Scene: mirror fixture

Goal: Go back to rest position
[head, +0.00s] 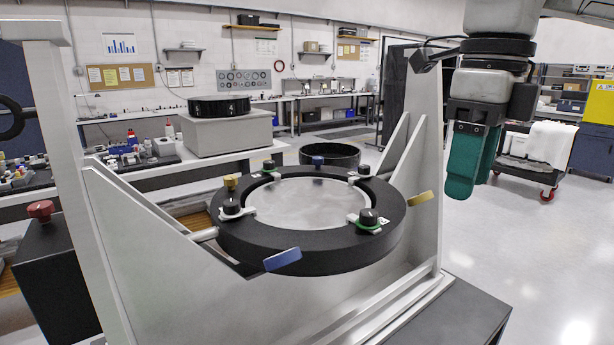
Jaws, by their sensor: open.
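My gripper (466,172) hangs at the upper right, with green fingers pointing down. It is empty and stands to the right of the mirror fixture, apart from it. In this view one finger largely overlaps the other. The fixture's black ring (330,258) lies nearly flat between two grey uprights. It surrounds a round silvery mirror (305,203). Several black knobs sit around the ring, including a front right knob (368,216) with a green-edged clip. A blue tab (283,260) and a yellow tab (420,198) stick out from the ring.
The right grey upright (425,120) stands close to the left of my gripper. A red knob (41,209) tops a dark box at the left. A cart with a white load (540,145) stands behind at the right. Open floor (530,250) lies below my gripper.

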